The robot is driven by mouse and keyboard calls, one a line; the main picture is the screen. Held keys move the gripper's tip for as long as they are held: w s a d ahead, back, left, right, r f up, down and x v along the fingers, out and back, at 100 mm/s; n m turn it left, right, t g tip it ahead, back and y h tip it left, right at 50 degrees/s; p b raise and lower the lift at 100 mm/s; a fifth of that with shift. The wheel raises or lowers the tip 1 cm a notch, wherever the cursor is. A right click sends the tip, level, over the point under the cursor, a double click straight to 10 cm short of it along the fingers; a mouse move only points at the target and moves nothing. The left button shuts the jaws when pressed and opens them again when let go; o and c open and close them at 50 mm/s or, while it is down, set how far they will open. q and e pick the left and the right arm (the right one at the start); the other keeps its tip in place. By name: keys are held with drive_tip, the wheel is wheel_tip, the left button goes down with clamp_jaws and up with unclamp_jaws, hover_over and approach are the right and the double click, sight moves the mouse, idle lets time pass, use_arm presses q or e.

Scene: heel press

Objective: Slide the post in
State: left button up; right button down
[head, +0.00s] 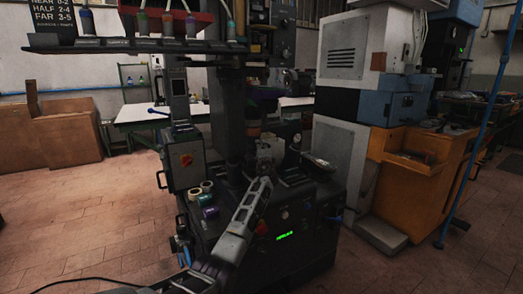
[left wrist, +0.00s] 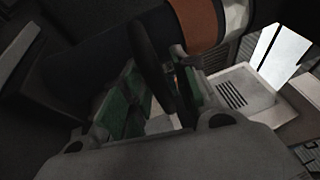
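The dark heel press (head: 230,110) stands in the middle of the head view, with a tall column and a broad base. My left gripper (head: 268,152) is at its working area, below a dark cylinder with a brownish band (head: 253,131). In the left wrist view my left gripper's green-padded fingers (left wrist: 160,95) stand apart. A dark, slightly curved bar (left wrist: 150,65) shows in the gap; I cannot tell whether the fingers touch it. A large dark round body with an orange-brown band (left wrist: 202,22) lies just beyond. I cannot clearly make out the post. My right gripper is not in view.
A rack (head: 130,43) with several coloured-banded items crosses the upper left. Pale rings (head: 194,193) and small green and purple pieces (head: 209,212) lie on the press base's left edge. A grey-and-blue machine (head: 345,110) and wooden cabinet (head: 410,165) stand right. Floor at left is clear.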

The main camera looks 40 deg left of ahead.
use_arm(q)
drive_tip(key=shift+d, duration=0.2)
drive_tip(key=shift+d+f, duration=0.1)
drive_tip(key=shift+s+d, duration=0.25)
drive_tip(key=shift+s, duration=0.05)
drive_tip(key=v, duration=1.1)
idle(0.5)
idle(0.6)
